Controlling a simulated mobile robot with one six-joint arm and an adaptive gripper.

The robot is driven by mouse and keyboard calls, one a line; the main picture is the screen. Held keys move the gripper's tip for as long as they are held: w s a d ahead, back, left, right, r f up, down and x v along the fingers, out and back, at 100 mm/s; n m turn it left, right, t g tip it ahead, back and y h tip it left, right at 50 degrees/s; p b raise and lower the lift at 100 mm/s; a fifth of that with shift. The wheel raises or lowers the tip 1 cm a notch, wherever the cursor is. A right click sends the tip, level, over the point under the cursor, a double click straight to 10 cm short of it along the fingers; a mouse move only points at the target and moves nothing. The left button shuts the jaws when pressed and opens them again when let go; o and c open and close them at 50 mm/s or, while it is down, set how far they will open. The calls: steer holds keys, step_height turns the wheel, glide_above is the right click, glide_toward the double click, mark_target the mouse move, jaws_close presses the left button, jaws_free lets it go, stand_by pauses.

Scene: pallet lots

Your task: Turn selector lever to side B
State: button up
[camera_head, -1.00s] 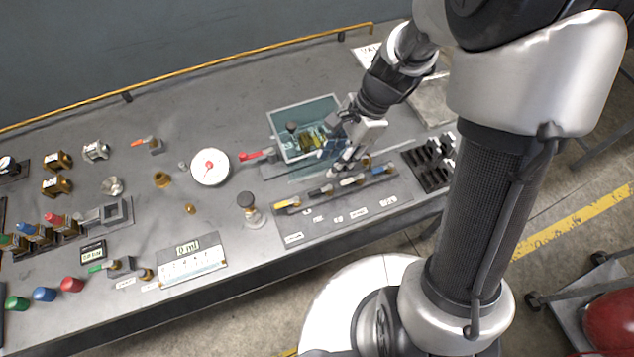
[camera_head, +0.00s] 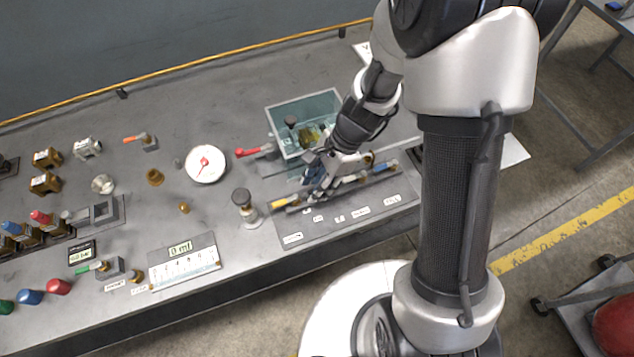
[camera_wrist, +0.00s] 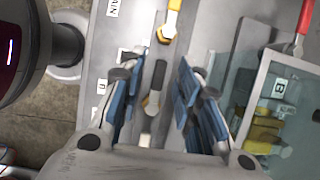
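My gripper (camera_head: 314,190) is open over a dark strip of small coloured levers at the front of the bench. A blue-ended lever (camera_head: 386,168) is at the strip's right. Labels line the front plate, too small to read for a side B. Which lever is the selector I cannot tell.
A clear bin (camera_head: 303,103) with yellow items stands just behind the strip. A red-handled lever (camera_head: 253,151) is left of it; a dark-knobbed post (camera_head: 243,200) stands left of the strip. A white dial (camera_head: 206,163) and a green-handled lever (camera_head: 92,268) are farther left.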

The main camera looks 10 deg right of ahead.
jaws_close()
stand_by(0.5)
steer(key=shift+s+d+r+n+g+p, duration=0.1)
steer(key=shift+s+n+g+p, duration=0.2)
steer(key=shift+n, duration=0.35)
steer(key=shift+s+n+g+p, duration=0.1)
steer(key=shift+n+g+p, duration=0.1)
steer(key=shift+n+p, duration=0.35)
steer(key=n, duration=0.1)
steer(key=n+g+h+p, duration=0.1)
steer(key=n, duration=0.1)
steer(key=s+d+n, duration=0.1)
steer(key=shift+n+p, duration=0.3)
steer(key=n, duration=0.2)
steer(key=d+n+h+p, duration=0.1)
steer(key=n+g+h, duration=0.1)
steer(key=n, duration=0.1)
steer(key=shift+s+d+n+p, duration=0.2)
steer(key=shift+s+n+p, duration=0.1)
steer(key=shift+p, duration=0.05)
steer(key=n, duration=0.1)
steer(key=d+n+h, duration=0.1)
steer(key=n, duration=0.1)
steer(key=n+h+p, duration=0.1)
steer(key=n, duration=0.1)
steer(key=shift+d, duration=0.3)
steer(key=shift+n, duration=0.3)
